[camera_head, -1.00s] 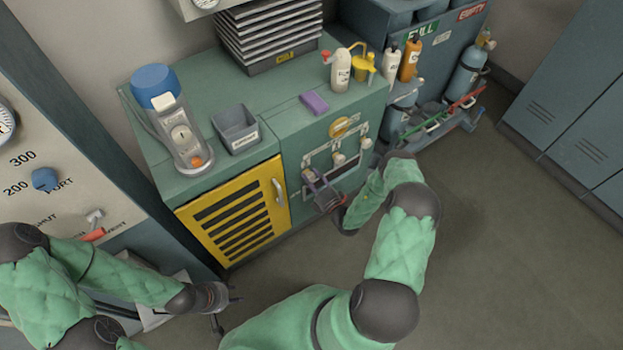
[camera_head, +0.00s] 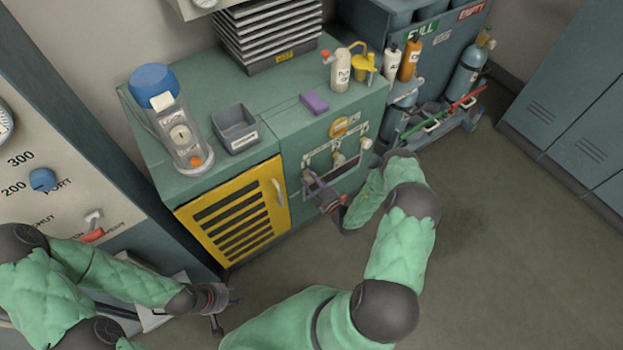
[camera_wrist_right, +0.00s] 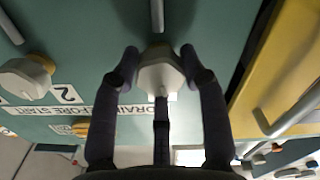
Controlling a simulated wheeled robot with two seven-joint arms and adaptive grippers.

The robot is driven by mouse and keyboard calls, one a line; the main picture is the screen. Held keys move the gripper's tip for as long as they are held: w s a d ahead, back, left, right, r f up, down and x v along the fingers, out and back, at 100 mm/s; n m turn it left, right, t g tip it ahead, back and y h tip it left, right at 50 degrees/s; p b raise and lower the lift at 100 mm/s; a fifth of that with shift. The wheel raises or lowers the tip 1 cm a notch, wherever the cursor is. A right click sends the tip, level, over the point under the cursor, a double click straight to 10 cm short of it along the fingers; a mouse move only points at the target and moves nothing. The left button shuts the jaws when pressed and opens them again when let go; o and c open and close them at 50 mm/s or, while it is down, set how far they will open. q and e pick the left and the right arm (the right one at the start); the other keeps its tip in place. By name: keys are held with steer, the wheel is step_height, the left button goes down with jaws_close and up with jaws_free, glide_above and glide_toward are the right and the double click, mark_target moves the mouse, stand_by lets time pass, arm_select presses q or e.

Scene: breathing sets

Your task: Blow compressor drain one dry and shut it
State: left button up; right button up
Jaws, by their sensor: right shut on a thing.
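The compressor cabinet (camera_head: 300,155) is green, with a front drain panel. My right gripper (camera_head: 312,182) is at the left end of this panel. In the right wrist view its fingers (camera_wrist_right: 159,62) are shut on a white drain knob (camera_wrist_right: 158,75), the one nearest the yellow door. A white label reading "DRAIN ... BEFORE START" is partly hidden behind the fingers. A second white knob (camera_wrist_right: 28,76) is beside a "2" marking; it also shows in the head view (camera_head: 338,159). My left gripper (camera_head: 222,298) is low at the left, away from the panel; its opening is unclear.
A yellow slatted door (camera_head: 235,213) with a handle is left of the panel. A purple block (camera_head: 314,103), a grey bin (camera_head: 236,130) and bottles (camera_head: 341,70) stand on the cabinet top. A cylinder rack is at the right. The floor (camera_head: 500,240) at right is clear.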

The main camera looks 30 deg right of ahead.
steer(key=m, duration=0.2)
steer(key=shift+a+m, duration=0.4)
steer(key=shift+d+r+m, duration=0.15)
steer(key=shift+r+m, duration=0.05)
steer(key=shift+m, duration=0.1)
steer(key=o, duration=1.1)
steer(key=shift+o, duration=0.2)
steer(key=shift+d, duration=0.1)
steer(key=s+d, duration=0.1)
steer(key=s, duration=1.1)
